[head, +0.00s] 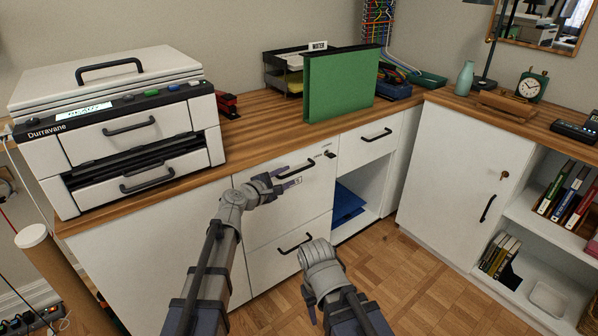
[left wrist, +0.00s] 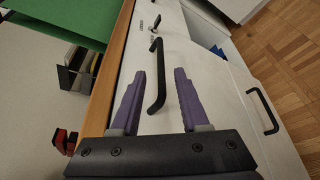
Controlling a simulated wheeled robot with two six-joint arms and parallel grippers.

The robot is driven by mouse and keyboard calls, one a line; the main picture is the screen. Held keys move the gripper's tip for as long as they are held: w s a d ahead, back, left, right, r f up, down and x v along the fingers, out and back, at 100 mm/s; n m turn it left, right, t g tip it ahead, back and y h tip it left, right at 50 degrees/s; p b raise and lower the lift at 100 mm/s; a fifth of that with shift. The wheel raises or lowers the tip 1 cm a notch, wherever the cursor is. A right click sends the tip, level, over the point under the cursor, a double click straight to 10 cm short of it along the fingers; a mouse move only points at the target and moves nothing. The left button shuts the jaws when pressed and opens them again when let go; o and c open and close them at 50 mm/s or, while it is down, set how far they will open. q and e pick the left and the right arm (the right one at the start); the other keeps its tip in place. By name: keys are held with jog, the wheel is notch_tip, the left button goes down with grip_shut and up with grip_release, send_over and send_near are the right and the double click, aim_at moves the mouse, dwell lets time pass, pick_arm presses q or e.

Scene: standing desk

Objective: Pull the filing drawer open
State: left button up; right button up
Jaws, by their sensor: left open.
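The white cabinet has an upper drawer (head: 258,213) with a black bar handle (head: 297,170), a small label and a lock, and a lower drawer with another black handle (head: 295,243). Both fronts look flush and closed. My left gripper (head: 292,184) is at the upper drawer front. In the left wrist view its purple fingers (left wrist: 152,98) are open, one on each side of the upper handle (left wrist: 157,75), with gaps showing. The lower handle (left wrist: 263,110) is off to the right there. My right gripper (head: 312,305) is low in front of the cabinet, mostly hidden by its arm.
A white printer (head: 120,130) stands on the wooden worktop (head: 250,128), with a green folder (head: 340,85) to its right. An open cubby with a blue item (head: 346,203) is right of the drawers. Parquet floor (head: 400,275) lies clear in front.

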aim_at(297, 172)
pick_arm(q)
jog(key=b+x, duration=0.1)
jog(key=x, duration=0.6)
jog(key=shift+w+d+f+b, duration=0.15)
jog(key=shift+w+b, duration=0.05)
jog(key=shift+b, duration=0.1)
grip_shut()
dwell(1.1)
